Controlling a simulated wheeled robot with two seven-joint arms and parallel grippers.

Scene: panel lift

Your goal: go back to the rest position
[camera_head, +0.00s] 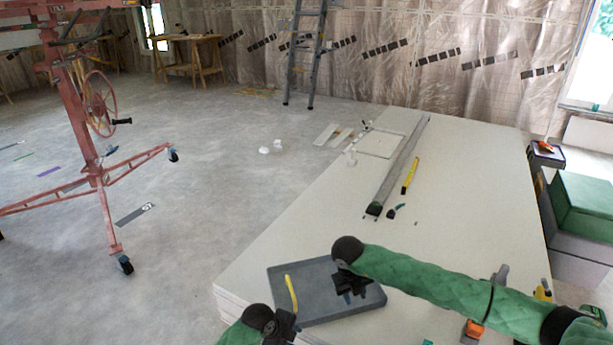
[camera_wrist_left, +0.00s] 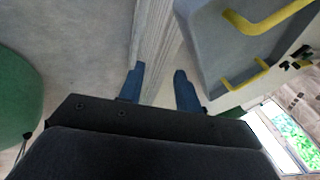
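My right gripper (camera_head: 350,284) is black and hangs over the right part of a grey tray, at the end of my green-sleeved right arm. Its fingers are small and dark, so I cannot tell if they are open. My left gripper (camera_head: 286,326) is at the bottom of the head view, by the tray's near left corner and the stack's edge. In the left wrist view its two blue fingers (camera_wrist_left: 159,82) stand apart with nothing between them. The layered panel edge (camera_wrist_left: 160,50) shows beyond them.
The grey tray (camera_head: 315,311) with a yellow handle lies on the pale panel stack (camera_head: 460,190). A long metal profile (camera_head: 402,165) and a yellow tool (camera_head: 410,176) lie farther back. A red panel lift (camera_head: 88,150) stands left. Green and grey boxes (camera_head: 582,205) stand right. Floor between is mostly clear.

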